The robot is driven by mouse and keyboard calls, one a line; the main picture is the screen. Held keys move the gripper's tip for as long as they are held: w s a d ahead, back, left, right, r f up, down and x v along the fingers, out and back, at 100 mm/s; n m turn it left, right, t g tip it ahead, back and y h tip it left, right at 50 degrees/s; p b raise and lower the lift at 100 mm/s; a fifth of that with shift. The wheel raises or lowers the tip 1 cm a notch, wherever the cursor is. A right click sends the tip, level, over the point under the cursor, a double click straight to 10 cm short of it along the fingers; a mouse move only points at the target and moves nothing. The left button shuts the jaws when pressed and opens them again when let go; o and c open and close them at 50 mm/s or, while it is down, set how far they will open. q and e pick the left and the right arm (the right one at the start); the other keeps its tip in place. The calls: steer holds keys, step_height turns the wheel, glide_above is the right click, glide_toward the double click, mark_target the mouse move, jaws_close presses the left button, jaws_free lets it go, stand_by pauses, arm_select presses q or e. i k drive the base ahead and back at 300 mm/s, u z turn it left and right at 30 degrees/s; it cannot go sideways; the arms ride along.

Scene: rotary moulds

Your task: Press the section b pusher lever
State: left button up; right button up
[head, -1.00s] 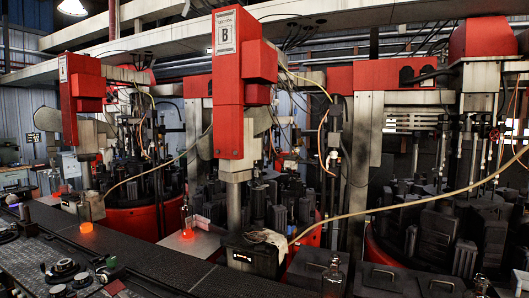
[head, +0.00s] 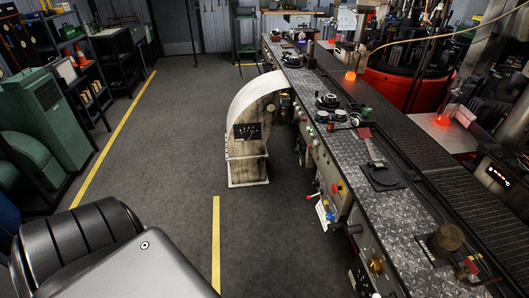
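A long console with a dark diamond-plate top (head: 408,212) runs from the back centre to the lower right. On it, a lever-like handle (head: 374,152) rises from a flat black plate. Nearer, a brown knob-topped control (head: 446,238) stands close to the right edge. I cannot tell which control is the section b pusher lever; no section label is readable. Neither of my grippers is in view.
Dials (head: 328,101) and buttons sit farther along the console. A pale curved housing (head: 249,146) stands on the floor at its left side. Open grey floor (head: 165,170) with yellow lines lies left. A green machine (head: 42,140) and shelves line the far left.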

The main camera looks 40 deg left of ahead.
mark_target(309, 197)
steer(key=u, duration=1.45)
steer(key=k, duration=0.65)
steer(key=u, duration=0.75)
steer(key=i, duration=1.05)
steer(key=z, duration=0.6)
